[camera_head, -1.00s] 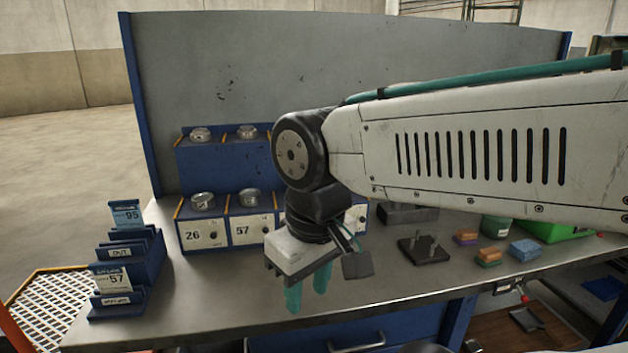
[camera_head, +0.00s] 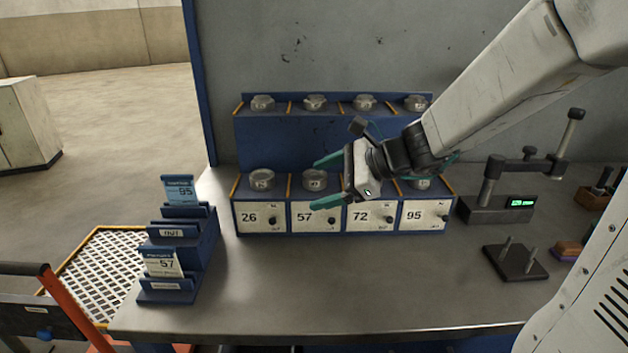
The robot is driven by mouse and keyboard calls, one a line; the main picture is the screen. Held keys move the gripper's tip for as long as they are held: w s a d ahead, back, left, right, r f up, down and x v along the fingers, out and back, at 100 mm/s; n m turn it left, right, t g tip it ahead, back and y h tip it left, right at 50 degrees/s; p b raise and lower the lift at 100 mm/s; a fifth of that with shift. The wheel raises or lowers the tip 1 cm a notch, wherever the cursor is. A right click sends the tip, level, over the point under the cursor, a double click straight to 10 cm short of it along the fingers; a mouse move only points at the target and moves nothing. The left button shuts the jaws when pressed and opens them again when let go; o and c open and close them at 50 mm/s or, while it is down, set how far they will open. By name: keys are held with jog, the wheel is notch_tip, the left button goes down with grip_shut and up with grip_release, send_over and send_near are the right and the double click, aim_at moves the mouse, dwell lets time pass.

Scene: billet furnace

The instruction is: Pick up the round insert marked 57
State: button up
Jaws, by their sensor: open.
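The round insert above the 57 label (camera_head: 314,181) is a short grey metal cylinder in the lower row of the blue rack. My gripper (camera_head: 316,184) points left with its two teal fingers open. In the picture one finger passes above the insert and the other below it, across the top of the 57 label plate (camera_head: 305,217). I cannot tell from this view whether the fingers touch the insert or how far in front of it they are. The insert over label 72 is hidden by my gripper.
Inserts stand over labels 26 (camera_head: 262,180) and 95 (camera_head: 421,183), and several more line the upper row. A card holder (camera_head: 205,243) with cards 95 and 57 stands left. A press-like device (camera_head: 497,207) and a pegged plate (camera_head: 515,262) are right. The front bench is clear.

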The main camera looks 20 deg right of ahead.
aim_at(313, 175)
jog(key=w+d+f+m+t, duration=0.1)
jog(key=w+d+m, duration=0.1)
jog(key=w+d+f+m+t+h, duration=0.1)
jog(key=w+d+m, duration=0.1)
jog(key=w+m, duration=0.1)
jog(key=w+d+f+m+t, duration=0.1)
jog(key=w+d+m, duration=0.1)
jog(key=m, duration=0.1)
jog(key=shift+w+d+f+t+h, duration=0.15)
jog(key=shift+w+d+t+h, duration=0.15)
jog(key=shift+w+h, duration=0.1)
jog(key=shift+m, duration=0.3)
jog(key=x, duration=0.7)
jog(key=shift+w+a, duration=0.1)
jog(key=shift+w, duration=0.15)
jog(key=c, duration=1.3)
jog(key=shift+c, duration=1.3)
